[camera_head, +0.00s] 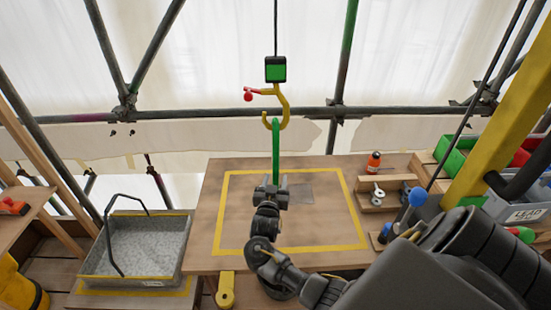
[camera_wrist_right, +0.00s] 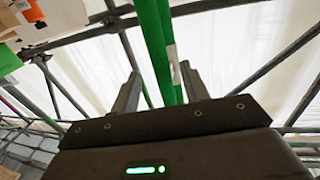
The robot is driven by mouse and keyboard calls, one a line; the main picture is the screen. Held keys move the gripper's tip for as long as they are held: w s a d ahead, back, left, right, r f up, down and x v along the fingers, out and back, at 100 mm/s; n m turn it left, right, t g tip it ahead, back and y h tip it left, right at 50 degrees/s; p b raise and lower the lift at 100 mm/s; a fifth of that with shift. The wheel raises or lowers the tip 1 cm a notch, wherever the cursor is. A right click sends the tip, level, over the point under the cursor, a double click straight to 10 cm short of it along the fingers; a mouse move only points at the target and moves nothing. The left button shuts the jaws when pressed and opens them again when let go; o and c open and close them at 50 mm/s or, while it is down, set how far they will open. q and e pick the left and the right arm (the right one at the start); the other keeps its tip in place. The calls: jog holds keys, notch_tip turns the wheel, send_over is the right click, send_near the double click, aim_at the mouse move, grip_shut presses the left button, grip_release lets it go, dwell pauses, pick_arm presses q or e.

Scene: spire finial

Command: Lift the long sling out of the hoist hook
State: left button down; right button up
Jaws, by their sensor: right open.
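The yellow hoist hook (camera_head: 285,105) hangs on a cable below a black and green block (camera_head: 276,69), with a red-tipped lever at its left. The long green sling (camera_head: 276,150) hangs from the hook's bowl, straight down toward my right gripper. My right gripper (camera_head: 271,187) is at the sling's lower part, above the wooden table. In the right wrist view the gripper (camera_wrist_right: 161,85) is open. The green sling (camera_wrist_right: 155,40) shows as two strands in the gap between the fingers; I cannot tell whether they touch. The sling's lower end is hidden by the gripper. My left gripper is not in view.
The wooden table (camera_head: 212,222) has a yellow taped border and is mostly clear. A grey tray (camera_head: 140,275) with a black handle stands at left. An orange bottle (camera_head: 374,162), wooden holder and bins (camera_head: 456,160) are at right. Scaffold poles cross behind the hook.

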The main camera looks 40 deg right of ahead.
jog(key=shift+w+d+r, duration=0.1)
jog(key=shift+r, duration=0.05)
jog(key=x, duration=0.1)
jog(key=p+x, duration=0.2)
jog(key=x, duration=0.1)
jog(key=shift+w+f, duration=0.2)
jog(key=shift+f, duration=0.05)
jog(key=shift+w+d, duration=0.2)
jog(key=shift+d, duration=0.05)
grip_shut()
